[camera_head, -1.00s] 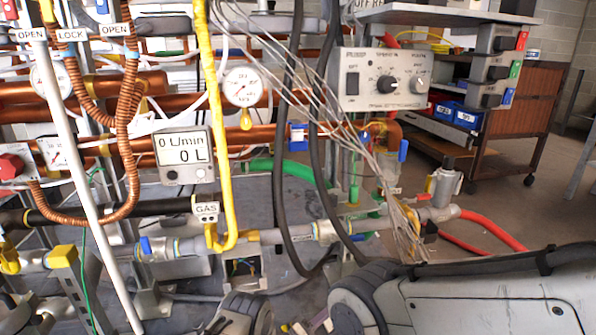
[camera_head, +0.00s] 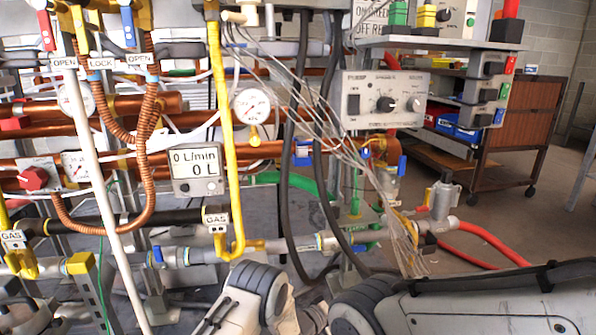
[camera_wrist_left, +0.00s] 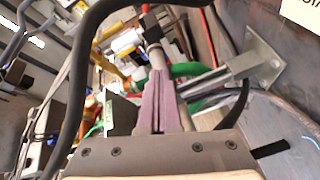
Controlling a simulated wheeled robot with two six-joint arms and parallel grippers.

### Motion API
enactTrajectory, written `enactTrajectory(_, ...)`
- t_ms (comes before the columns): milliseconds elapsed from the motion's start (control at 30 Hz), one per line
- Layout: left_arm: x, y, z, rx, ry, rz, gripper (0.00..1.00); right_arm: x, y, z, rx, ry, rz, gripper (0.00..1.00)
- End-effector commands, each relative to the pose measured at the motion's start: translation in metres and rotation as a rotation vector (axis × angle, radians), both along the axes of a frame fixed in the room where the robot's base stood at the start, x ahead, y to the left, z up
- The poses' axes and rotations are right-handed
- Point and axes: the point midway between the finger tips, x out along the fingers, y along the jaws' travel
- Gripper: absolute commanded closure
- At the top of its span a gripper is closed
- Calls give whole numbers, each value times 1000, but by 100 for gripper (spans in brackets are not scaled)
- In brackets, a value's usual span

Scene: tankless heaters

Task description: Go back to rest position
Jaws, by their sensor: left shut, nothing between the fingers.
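My left gripper (camera_wrist_left: 158,88) shows in the left wrist view. Its purple fingers are together with nothing between them, and pipework lies beyond them. In the head view a rounded link of my left arm (camera_head: 252,292) stands at the bottom centre, in front of the lower pipes; the left fingers cannot be made out there. My right arm (camera_head: 490,300) crosses the bottom right corner. Its gripper is outside both views.
A heater panel fills the left and centre, with a white flow meter (camera_head: 196,172), a yellow gas pipe (camera_head: 229,140), a gauge (camera_head: 252,106) and a grey control box (camera_head: 383,99). Black hoses (camera_head: 296,150) hang close to my arms. A brown cart (camera_head: 515,118) and open floor lie to the right.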

Motion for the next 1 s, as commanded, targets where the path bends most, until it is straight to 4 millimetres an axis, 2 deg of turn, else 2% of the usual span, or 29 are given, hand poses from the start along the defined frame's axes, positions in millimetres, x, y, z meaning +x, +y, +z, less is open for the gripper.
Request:
enactTrajectory(33, 5, -4, 23, 56, -9, 14, 100, 0, 0, 9, 0, 0, 0, 50)
enactTrajectory(133, 9, -7, 58, 202, -19, 44, 100, 0, 0, 20, 0, 0, 0, 50)
enactTrajectory(233, 5, -6, 99, 386, -17, 69, 100, 0, 0, 33, 0, 0, 0, 50)
enactTrajectory(367, -20, 7, 148, 625, 9, 71, 100, 0, 0, 49, 0, 0, 0, 50)
enactTrajectory(467, -51, 22, 184, 796, 41, 44, 100, 0, 0, 62, 0, 0, 0, 50)
enactTrajectory(567, -94, 42, 216, 954, 82, -9, 100, 0, 0, 74, 0, 0, 0, 50)
enactTrajectory(667, -145, 66, 246, 1097, 128, -91, 100, 0, 0, 87, 0, 0, 0, 50)
enactTrajectory(700, -168, 76, 256, 1149, 149, -133, 100, 0, 0, 91, 0, 0, 0, 50)
enactTrajectory(900, -282, 128, 294, 1347, 237, -371, 100, 0, 0, 112, 0, 0, 0, 50)
enactTrajectory(1000, -328, 149, 305, 1403, 268, -483, 100, 0, 0, 119, 0, 0, 0, 50)
